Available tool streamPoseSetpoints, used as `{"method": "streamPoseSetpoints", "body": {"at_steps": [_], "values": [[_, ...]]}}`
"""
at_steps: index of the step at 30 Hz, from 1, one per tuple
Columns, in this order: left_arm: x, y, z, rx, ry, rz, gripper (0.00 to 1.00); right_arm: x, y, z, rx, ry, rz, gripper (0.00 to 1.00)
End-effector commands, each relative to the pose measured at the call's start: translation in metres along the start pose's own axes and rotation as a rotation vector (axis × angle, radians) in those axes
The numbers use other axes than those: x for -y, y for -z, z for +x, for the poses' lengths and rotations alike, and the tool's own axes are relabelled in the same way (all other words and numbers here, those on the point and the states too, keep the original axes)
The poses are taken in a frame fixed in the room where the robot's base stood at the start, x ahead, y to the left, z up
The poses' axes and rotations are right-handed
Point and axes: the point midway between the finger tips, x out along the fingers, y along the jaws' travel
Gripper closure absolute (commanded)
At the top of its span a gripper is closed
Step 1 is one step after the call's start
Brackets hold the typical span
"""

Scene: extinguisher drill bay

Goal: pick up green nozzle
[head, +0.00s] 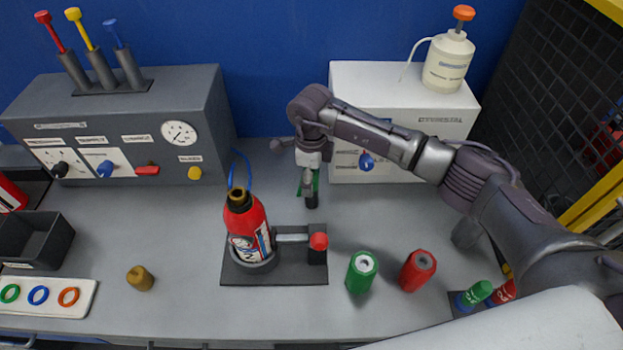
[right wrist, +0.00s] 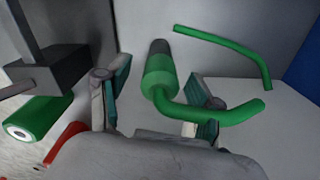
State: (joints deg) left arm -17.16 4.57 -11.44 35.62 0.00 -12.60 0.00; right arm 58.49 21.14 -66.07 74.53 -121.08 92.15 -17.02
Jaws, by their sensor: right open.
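The green nozzle (right wrist: 160,82), a cylinder with a dark end and a bent green tube, shows in the right wrist view between the fingers of my right gripper (right wrist: 158,84). The jaws are open around it, and I cannot tell whether a finger touches it. In the head view, my right gripper (head: 308,182) points down in front of the white box, and only slivers of green (head: 316,182) show beside its fingers. A separate bent green rod (right wrist: 228,52) lies beyond the nozzle in the wrist view. My left gripper is not in view.
A red extinguisher (head: 248,226) stands in a dark stand (head: 240,275). Green (head: 361,275) and red (head: 416,272) cylinders stand in front. The white box (head: 400,90) is behind the gripper, and a grey panel (head: 205,105) is left.

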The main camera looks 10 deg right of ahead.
Motion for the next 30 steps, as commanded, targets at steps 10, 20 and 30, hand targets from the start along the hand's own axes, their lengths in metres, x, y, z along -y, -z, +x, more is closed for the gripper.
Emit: {"method": "streamPoseSetpoints", "body": {"at_steps": [10, 20, 30], "values": [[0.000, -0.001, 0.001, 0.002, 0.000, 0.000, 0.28, 0.000, 0.000, 0.000, 0.001, 0.001, 0.000, 0.65], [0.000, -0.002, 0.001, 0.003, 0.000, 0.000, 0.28, 0.001, 0.000, -0.001, 0.001, 0.001, 0.000, 1.00], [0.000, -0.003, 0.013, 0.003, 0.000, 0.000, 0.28, 0.002, -0.001, -0.025, 0.005, 0.007, 0.000, 1.00]]}}
